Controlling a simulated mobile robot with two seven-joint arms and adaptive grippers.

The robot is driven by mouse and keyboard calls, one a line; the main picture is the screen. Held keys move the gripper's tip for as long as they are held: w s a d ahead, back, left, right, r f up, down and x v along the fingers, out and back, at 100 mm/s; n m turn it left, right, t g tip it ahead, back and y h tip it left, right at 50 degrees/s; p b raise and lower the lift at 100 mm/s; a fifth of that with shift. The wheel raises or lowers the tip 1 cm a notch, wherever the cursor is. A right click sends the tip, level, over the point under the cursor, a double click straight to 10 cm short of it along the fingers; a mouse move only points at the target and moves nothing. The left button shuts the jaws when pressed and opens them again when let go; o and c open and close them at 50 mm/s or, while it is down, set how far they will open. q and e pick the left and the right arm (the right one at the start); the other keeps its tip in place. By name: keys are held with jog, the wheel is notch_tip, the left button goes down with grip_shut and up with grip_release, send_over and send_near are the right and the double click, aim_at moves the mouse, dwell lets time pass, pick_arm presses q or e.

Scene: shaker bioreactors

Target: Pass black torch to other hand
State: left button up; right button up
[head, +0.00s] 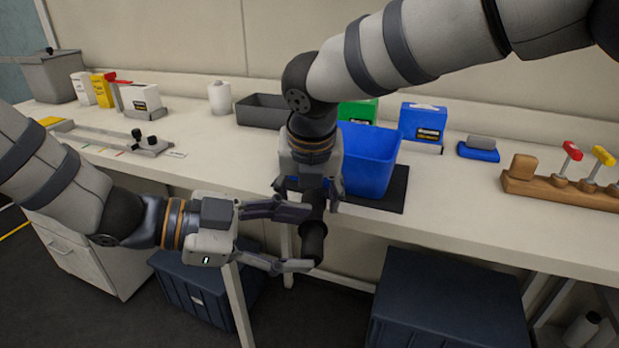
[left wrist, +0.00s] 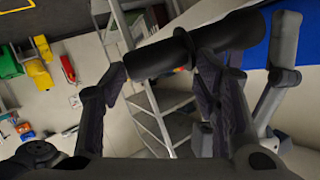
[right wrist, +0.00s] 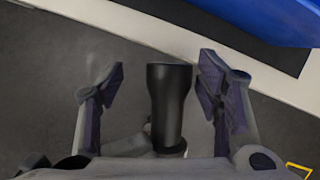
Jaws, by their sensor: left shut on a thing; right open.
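The black torch (head: 314,241) hangs roughly upright in front of the bench edge, between my two grippers. My left gripper (head: 308,238) comes in from the left and is shut on its lower part. In the left wrist view the torch (left wrist: 160,57) lies across the fingers. My right gripper (head: 308,194) points down from above with its fingers spread on both sides of the torch's upper part. In the right wrist view the torch (right wrist: 169,100) stands between the open fingers, with a gap on each side. The arm and fingers hide part of the torch.
The blue bin (head: 369,160) stands on a dark mat (head: 392,203) just behind the right gripper. The white bench (head: 225,158) edge is close behind both grippers. Dark blue crates (head: 447,300) sit below. A wooden rack (head: 560,192) is at right.

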jog(key=shift+f, duration=0.1)
jog(key=c, duration=1.3)
pick_arm(q)
jog(key=o, duration=1.2)
pick_arm(e)
jog(key=shift+o, duration=0.2)
pick_arm(q)
jog(key=shift+o, duration=0.2)
jog(key=shift+a, duration=0.1)
